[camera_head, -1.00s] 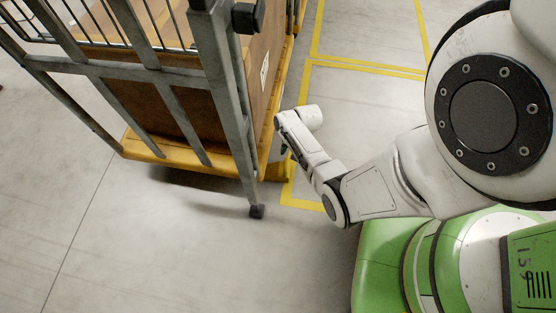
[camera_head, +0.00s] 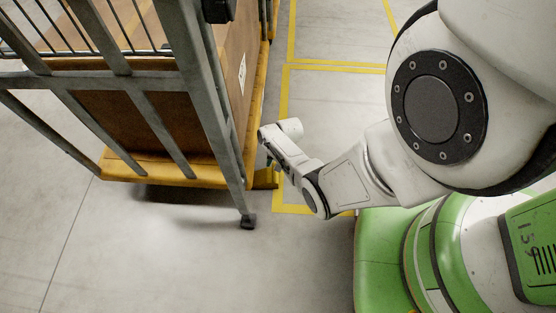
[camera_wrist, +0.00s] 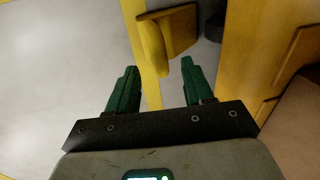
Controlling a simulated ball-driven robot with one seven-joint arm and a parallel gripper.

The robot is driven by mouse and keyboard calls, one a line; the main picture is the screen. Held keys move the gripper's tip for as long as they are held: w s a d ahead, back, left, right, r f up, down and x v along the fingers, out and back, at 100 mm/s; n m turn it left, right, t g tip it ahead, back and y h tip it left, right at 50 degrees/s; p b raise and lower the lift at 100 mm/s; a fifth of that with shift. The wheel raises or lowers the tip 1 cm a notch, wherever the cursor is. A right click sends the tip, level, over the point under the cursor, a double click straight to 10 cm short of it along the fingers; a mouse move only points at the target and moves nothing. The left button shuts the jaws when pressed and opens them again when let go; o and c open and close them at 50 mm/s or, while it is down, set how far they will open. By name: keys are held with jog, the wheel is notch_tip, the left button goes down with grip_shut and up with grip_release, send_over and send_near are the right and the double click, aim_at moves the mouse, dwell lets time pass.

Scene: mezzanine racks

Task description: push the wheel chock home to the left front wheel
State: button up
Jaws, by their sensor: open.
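A yellow wedge-shaped piece, which looks like the wheel chock (camera_head: 266,179), lies on the floor at the near right corner of a yellow-edged cart (camera_head: 160,174). In the wrist view the chock (camera_wrist: 152,48) is just beyond the fingertips. My gripper (camera_wrist: 157,66) has its two green fingers spread apart with nothing held between them. In the head view my gripper (camera_head: 270,158) hangs low beside the cart's right side, mostly hidden by my wrist. The wheel is not clear; a dark shape (camera_wrist: 213,27) sits behind the chock. Contact between chock and wheel cannot be told.
The cart's yellow side (camera_wrist: 245,45) stands close on the right in the wrist view. Yellow floor lines (camera_head: 335,67) mark clear floor behind.

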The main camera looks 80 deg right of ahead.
aim_at(266, 178)
jog(key=f+b, duration=0.2)
jog(key=f, duration=0.1)
jog(key=w+f+b, duration=0.1)
jog(key=f+b, duration=0.1)
jog(key=f, duration=0.2)
jog(key=shift+w+f, duration=0.1)
jog(key=shift+w, duration=0.1)
jog(key=shift+a, duration=0.1)
grip_shut()
dwell(0.4)
